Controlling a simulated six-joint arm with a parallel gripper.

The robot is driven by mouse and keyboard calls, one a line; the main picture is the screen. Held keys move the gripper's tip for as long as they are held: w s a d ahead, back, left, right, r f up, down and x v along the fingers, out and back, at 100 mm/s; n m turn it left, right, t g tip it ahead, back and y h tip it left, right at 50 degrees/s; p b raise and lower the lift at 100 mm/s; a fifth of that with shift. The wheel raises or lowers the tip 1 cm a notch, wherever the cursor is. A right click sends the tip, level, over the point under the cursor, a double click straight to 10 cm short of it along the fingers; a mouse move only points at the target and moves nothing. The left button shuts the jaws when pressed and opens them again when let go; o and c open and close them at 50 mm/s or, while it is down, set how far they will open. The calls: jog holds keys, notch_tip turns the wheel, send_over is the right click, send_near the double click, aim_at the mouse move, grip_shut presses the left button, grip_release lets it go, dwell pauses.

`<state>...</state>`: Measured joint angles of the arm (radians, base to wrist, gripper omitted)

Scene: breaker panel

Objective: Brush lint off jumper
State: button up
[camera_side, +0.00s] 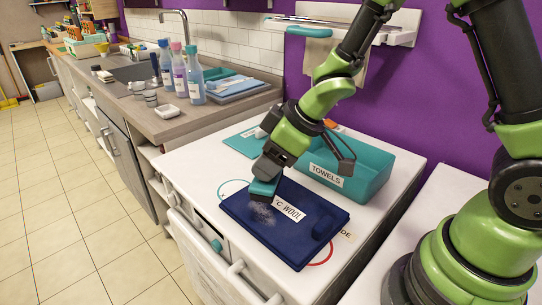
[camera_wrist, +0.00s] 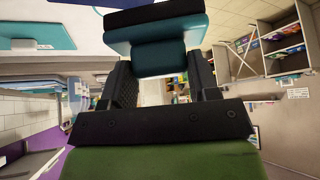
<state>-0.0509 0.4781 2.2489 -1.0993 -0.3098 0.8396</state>
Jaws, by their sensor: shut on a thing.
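The folded navy jumper (camera_side: 290,236) lies flat on the white worktop, with a white label reading "WOOL" partly covered. A pale patch of lint (camera_side: 262,214) shows on its left part. My gripper (camera_side: 268,177) is shut on a teal brush (camera_side: 263,189) with a dark underside, over the jumper's left part near the lint. I cannot tell whether the brush touches the cloth. In the wrist view the brush (camera_wrist: 155,40) sits between the two dark fingers, and a strip of navy (camera_wrist: 60,2) shows at the top edge.
A teal bin labelled "TOWELS" (camera_side: 350,179) stands behind the jumper. A flat teal item (camera_side: 243,142) lies at the back left. Bottles (camera_side: 193,72) and cups stand on the counter beyond. The worktop's front left edge is close to the jumper.

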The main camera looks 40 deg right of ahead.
jog(key=shift+s+d+f+n+g+y, duration=0.1)
jog(key=shift+s+f+n+g+y, duration=0.3)
jog(key=shift+f, duration=0.85)
jog(key=shift+s+d+f+n+y, duration=0.2)
jog(key=shift+f+n, duration=0.4)
jog(key=shift+f, duration=0.7)
jog(key=shift+s+d+f+n+g+y, duration=0.15)
jog(key=shift+s+f+n, duration=0.3)
jog(key=shift+f, duration=0.8)
jog(key=shift+w+a+f, duration=0.15)
jog(key=shift+w+f, duration=0.45)
jog(key=shift+f, duration=0.1)
jog(key=shift+c, duration=0.4)
jog(key=shift+w, duration=3.4)
jog(key=shift+s, duration=3.8)
notch_tip(320, 180, up, 8)
jog(key=shift+r, duration=0.15)
jog(key=shift+s, duration=0.1)
